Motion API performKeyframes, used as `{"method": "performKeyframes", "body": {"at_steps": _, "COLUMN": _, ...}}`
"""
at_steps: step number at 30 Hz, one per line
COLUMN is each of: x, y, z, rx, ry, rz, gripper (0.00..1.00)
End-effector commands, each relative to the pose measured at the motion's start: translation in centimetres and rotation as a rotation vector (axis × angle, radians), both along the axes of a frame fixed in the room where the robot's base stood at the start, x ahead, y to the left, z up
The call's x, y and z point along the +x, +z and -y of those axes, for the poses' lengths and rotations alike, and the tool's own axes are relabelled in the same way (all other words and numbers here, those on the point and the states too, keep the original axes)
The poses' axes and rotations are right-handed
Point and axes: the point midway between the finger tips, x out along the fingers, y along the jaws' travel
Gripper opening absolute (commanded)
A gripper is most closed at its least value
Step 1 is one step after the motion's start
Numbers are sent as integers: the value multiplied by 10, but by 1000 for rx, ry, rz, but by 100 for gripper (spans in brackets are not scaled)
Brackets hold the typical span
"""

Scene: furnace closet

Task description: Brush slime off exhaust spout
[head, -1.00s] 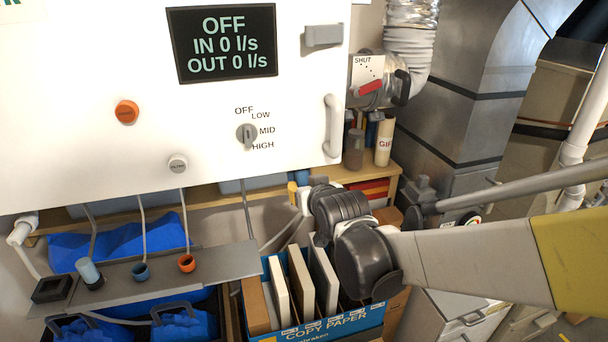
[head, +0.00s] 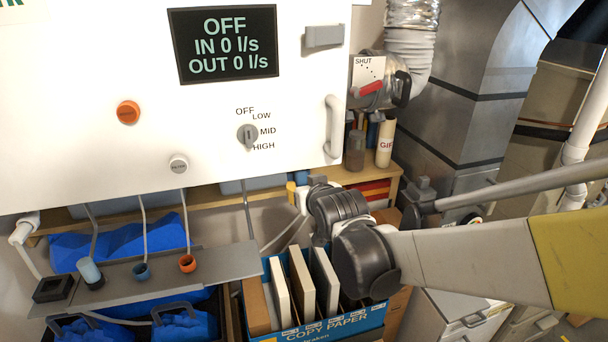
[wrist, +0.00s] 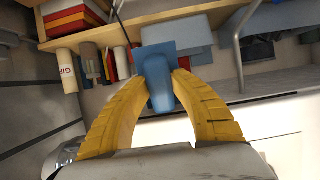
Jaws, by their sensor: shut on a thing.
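My gripper (wrist: 161,78) has its two curved yellow fingers closed on a blue tool (wrist: 157,88) in the wrist view. The tool has a rounded handle and a flat, darker blue part beyond it; I cannot see bristles. In the head view my gripper (head: 292,190) is mostly hidden by my wrist, below the white cabinet's lower edge, and only a small bit of yellow shows. A silvery exhaust duct with a valve (head: 376,88) marked SHUT is at the upper right. I cannot tell which opening is the exhaust spout, and no slime is clearly visible.
The white cabinet (head: 90,90) with an OFF display (head: 222,43) fills the upper left. A grey shelf (head: 215,265) with small cups sits below it. A copy paper box (head: 345,325) with upright panels stands under my wrist. A wooden shelf (head: 392,178) with jars is behind.

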Motion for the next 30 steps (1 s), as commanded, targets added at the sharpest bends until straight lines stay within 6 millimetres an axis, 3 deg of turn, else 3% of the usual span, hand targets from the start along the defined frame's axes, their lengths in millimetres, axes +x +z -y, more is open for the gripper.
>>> {"method": "performKeyframes", "body": {"at_steps": 5, "x": -2, "y": 0, "z": -7, "rx": 0, "ry": 2, "rz": 0, "gripper": 0}}
{"method": "performKeyframes", "body": {"at_steps": 17, "x": 4, "y": -1, "z": 14, "rx": -1, "ry": -1, "rz": -1, "gripper": 0}}
{"method": "performKeyframes", "body": {"at_steps": 30, "x": 4, "y": 0, "z": 12, "rx": -2, "ry": 2, "rz": -1, "gripper": 0}}
